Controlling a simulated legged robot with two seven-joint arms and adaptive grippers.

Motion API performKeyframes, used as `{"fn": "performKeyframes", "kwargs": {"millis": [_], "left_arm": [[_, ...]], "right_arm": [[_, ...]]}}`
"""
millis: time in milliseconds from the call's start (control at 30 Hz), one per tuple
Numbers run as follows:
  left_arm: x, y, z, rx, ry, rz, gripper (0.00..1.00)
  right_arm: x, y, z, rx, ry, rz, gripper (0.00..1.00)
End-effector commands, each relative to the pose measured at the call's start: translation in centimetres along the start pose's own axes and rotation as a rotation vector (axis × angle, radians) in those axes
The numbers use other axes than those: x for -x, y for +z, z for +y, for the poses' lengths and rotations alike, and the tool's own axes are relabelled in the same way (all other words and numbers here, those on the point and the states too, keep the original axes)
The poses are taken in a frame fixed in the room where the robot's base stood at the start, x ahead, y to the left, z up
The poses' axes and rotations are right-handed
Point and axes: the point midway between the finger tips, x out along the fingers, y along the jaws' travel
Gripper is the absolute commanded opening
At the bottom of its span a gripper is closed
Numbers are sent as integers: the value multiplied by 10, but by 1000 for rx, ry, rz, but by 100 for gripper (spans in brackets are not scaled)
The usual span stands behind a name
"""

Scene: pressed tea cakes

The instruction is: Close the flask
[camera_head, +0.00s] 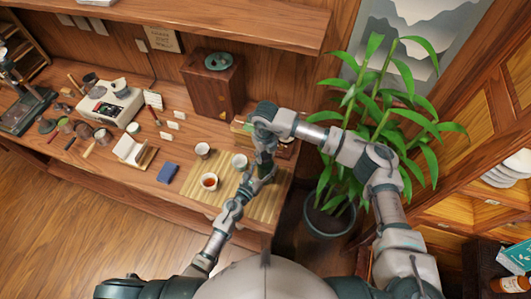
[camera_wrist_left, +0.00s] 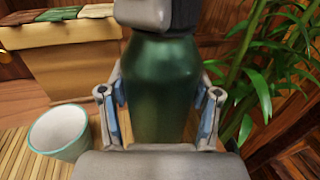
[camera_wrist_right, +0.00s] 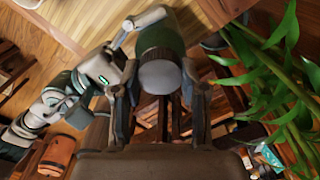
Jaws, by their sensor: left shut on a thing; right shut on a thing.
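The green flask (camera_head: 264,165) stands upright near the right end of the table, and its green body fills the middle of the left wrist view (camera_wrist_left: 160,90). My left gripper (camera_head: 258,182) is shut around the flask body, one finger on each side. My right gripper (camera_head: 264,142) is above it, shut on a pale grey round cap (camera_wrist_right: 160,76) with a dark edge. In the right wrist view the cap lines up with the green body behind it. Whether the cap is seated on the neck cannot be told; the neck is hidden in the left wrist view.
A white cup (camera_head: 239,160) stands close left of the flask; a tea-filled cup (camera_head: 209,181) and another cup (camera_head: 202,150) are farther left. The bamboo mat (camera_head: 232,206) has bare room in front. A potted plant (camera_head: 385,110) crowds the right.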

Motion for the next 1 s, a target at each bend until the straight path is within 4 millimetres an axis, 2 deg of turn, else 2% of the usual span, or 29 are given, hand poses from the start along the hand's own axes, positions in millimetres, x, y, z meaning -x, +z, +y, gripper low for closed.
{"fn": "performKeyframes", "kwargs": {"millis": [100,233,300,433,467,533,567,867,1000], "left_arm": [[0,0,-2,-4,-6,0,0],[0,0,-3,-4,-7,0,0],[0,0,-3,-4,-7,0,0],[0,0,-4,-3,-8,0,0],[0,0,-4,-3,-8,0,0],[0,0,-4,-3,-8,0,0],[0,0,-3,-3,-8,0,0],[0,0,-2,-2,-3,0,0],[0,0,-1,-2,-2,0,0]], "right_arm": [[0,2,-1,-318,-1,-6,1],[0,2,-2,-611,0,-7,1],[0,2,-2,-702,1,-8,1],[0,2,-2,-694,0,-9,1],[0,2,-3,-693,-1,-9,48],[0,2,-2,-692,-1,-9,65],[0,2,-2,-692,-1,-8,68],[1,1,-1,-688,0,-5,68],[11,2,-1,-687,0,-7,68]]}}
